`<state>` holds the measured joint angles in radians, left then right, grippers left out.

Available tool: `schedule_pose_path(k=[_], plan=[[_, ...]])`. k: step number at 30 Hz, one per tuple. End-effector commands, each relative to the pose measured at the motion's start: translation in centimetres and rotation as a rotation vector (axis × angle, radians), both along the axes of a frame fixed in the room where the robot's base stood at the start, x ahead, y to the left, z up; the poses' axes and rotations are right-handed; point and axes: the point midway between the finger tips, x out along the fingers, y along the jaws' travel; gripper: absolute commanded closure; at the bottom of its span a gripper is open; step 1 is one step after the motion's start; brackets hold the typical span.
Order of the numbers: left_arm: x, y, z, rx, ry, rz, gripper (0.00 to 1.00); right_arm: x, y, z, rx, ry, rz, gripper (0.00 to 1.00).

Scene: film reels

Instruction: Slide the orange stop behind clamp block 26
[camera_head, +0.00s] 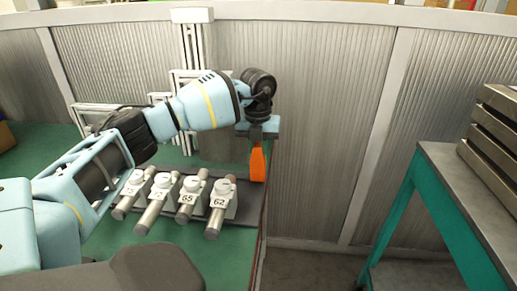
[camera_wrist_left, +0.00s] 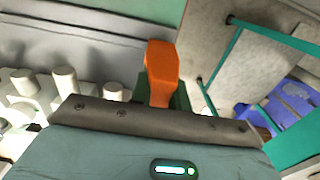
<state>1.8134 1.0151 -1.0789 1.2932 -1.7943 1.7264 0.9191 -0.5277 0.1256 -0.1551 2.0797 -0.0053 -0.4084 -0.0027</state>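The orange stop (camera_head: 258,164) hangs below my left gripper (camera_head: 257,140), at the right end of the dark rail (camera_head: 190,207). In the left wrist view the orange stop (camera_wrist_left: 160,68) sits between the dark fingers, and the gripper looks shut on it. Several grey clamp blocks with white number faces stand in a row on the rail, left of the stop. The right-hand one (camera_head: 222,201) reads 62 and the one beside it (camera_head: 189,198) seems to read 65. The leftward labels are unclear, and I cannot read 26 on any. My right gripper is out of view.
The green table (camera_head: 190,248) ends just right of the rail. A teal-legged bench (camera_head: 455,165) with stacked grey trays (camera_head: 490,140) stands to the right, across a floor gap. White frames (camera_head: 190,80) and a corrugated wall (camera_head: 300,95) stand behind.

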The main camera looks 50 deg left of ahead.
Motion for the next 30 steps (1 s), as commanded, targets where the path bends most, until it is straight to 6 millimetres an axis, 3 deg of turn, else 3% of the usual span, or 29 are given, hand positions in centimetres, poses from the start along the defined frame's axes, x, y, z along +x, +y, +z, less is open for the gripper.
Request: schedule_pose_path(k=[4,11,30], plan=[[0.0,0.0,0.0,0.0,0.0,0.0,1.0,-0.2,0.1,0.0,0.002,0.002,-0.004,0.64],[-0.3,0.3,0.0,0.0,0.001,0.001,1.0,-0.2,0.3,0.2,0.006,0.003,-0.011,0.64],[-3.1,3.6,0.0,-0.001,0.002,0.001,1.0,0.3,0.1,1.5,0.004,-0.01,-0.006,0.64]])
